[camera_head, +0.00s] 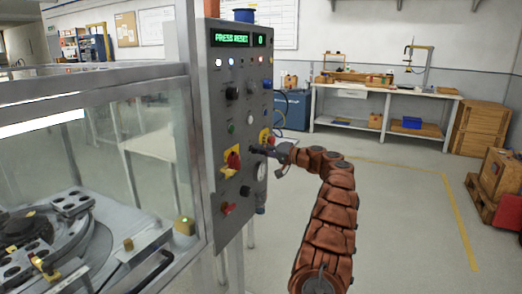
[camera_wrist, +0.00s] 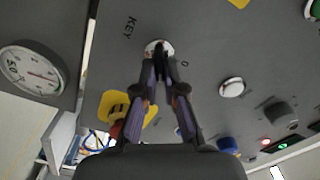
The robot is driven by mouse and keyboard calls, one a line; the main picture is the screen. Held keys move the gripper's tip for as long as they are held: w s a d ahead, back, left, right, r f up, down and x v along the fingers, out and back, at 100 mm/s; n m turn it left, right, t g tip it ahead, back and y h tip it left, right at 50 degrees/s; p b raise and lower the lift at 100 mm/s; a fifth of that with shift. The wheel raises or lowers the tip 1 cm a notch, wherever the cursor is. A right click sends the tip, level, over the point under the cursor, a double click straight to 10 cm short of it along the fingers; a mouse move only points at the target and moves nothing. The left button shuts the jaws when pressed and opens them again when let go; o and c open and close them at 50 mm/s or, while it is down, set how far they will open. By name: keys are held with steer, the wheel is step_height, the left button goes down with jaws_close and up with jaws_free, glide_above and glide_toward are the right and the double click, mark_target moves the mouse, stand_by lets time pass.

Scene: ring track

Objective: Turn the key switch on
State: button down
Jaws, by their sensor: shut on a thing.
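The key switch (camera_wrist: 152,46) is on the grey control panel (camera_wrist: 205,40) and has a pale round collar. "KEY" is printed beside it, and a small "0" mark is on its other side. My gripper (camera_wrist: 160,68) is shut on the dark key, with its fingertips at the collar. The fingertips cover most of the key, so I cannot tell its exact angle. In the head view, my gripper (camera_head: 256,149) reaches the panel (camera_head: 220,100) from the right, and the key is hidden there.
A red knob on a yellow plate (camera_head: 232,160) sits left of my gripper. A round gauge (camera_wrist: 35,70) and several buttons are close by. The display (camera_head: 231,39) reads "PRESS RESET". A glass-walled machine (camera_head: 130,130) stands left.

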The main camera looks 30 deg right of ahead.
steer(key=c, duration=1.3)
jaws_free()
steer(key=shift+o, duration=0.2)
steer(key=v, duration=1.2)
